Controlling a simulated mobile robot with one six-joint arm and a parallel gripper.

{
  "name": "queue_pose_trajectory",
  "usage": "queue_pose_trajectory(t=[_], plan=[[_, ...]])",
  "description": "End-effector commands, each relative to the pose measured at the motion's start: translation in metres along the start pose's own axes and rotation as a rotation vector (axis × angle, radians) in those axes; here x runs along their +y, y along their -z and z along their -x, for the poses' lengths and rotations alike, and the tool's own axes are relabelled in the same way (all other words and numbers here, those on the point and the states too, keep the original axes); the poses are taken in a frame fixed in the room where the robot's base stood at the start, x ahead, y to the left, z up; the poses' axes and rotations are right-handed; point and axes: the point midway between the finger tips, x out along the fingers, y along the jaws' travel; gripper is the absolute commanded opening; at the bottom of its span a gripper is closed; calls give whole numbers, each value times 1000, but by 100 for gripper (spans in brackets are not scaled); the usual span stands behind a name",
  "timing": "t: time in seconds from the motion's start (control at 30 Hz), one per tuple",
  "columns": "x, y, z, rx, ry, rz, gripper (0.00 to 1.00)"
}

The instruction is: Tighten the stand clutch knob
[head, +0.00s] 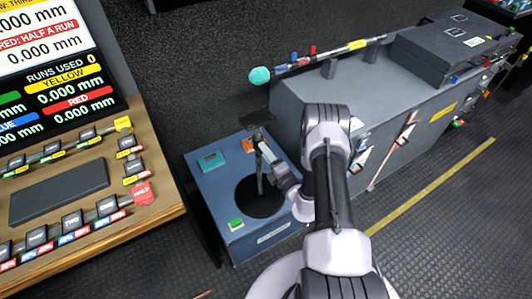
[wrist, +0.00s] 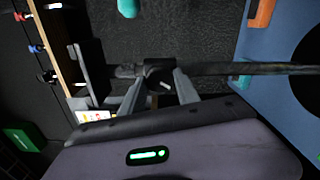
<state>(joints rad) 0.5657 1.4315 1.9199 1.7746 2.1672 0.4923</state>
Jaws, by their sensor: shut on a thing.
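A dark stand (head: 260,183) rises from a round black base (head: 262,204) on a blue box. In the wrist view its pole (wrist: 245,69) runs sideways across the picture. The dark clutch knob (wrist: 160,75), with a pale mark on its face, sits on the pole. My gripper (wrist: 160,82) has one grey finger on each side of the knob and is shut on it. In the head view my gripper (head: 267,163) reaches the pole from the right, and the knob is too small to make out there.
The blue box (head: 210,190) carries a teal block (head: 211,160), an orange block (head: 248,146) and a green button (head: 236,223). A grey cabinet (head: 385,100) stands close behind on the right. A console with screens (head: 70,150) stands at left.

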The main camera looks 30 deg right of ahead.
Motion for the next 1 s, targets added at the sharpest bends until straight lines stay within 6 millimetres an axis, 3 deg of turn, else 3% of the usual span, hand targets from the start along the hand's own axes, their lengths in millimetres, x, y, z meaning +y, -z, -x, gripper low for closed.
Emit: queue_pose_trajectory(t=[0.6, 1.0], plan=[[4, -2, -2, 0, -7, -572, 0], [4, -3, -2, 1, -7, -853, 0]])
